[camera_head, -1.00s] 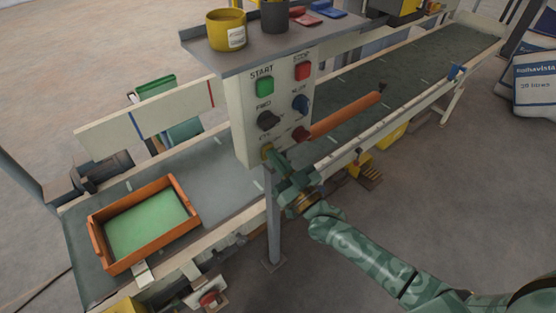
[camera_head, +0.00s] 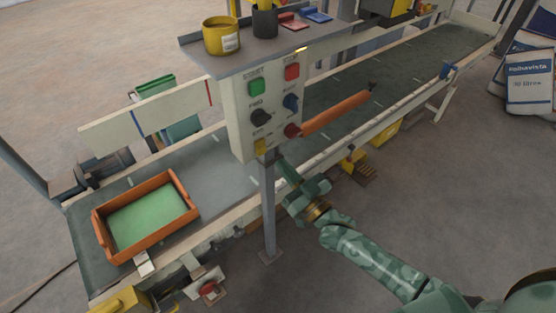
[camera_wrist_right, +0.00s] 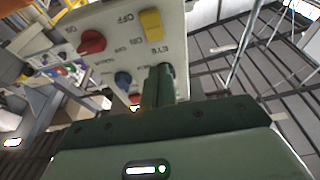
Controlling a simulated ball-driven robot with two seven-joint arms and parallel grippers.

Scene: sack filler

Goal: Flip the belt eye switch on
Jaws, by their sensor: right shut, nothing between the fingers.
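The belt eye switch is a small yellow lever (camera_head: 261,147) at the bottom left of the control panel (camera_head: 243,136). In the right wrist view the yellow lever (camera_wrist_right: 151,25) stands beside OFF and ON markings, with the EYE label near it. I cannot tell for sure which marking it is set to. My right gripper (camera_head: 282,164) is shut and empty, just below and right of the switch in the head view, apart from it. My left gripper is not in view.
The panel also carries a green START button (camera_head: 255,86), a red button (camera_head: 292,72), a black knob (camera_head: 260,117), a blue knob (camera_head: 291,102) and a red knob (camera_head: 292,130). A post (camera_head: 268,215) stands below it. An orange tray (camera_head: 151,252) sits on the belt.

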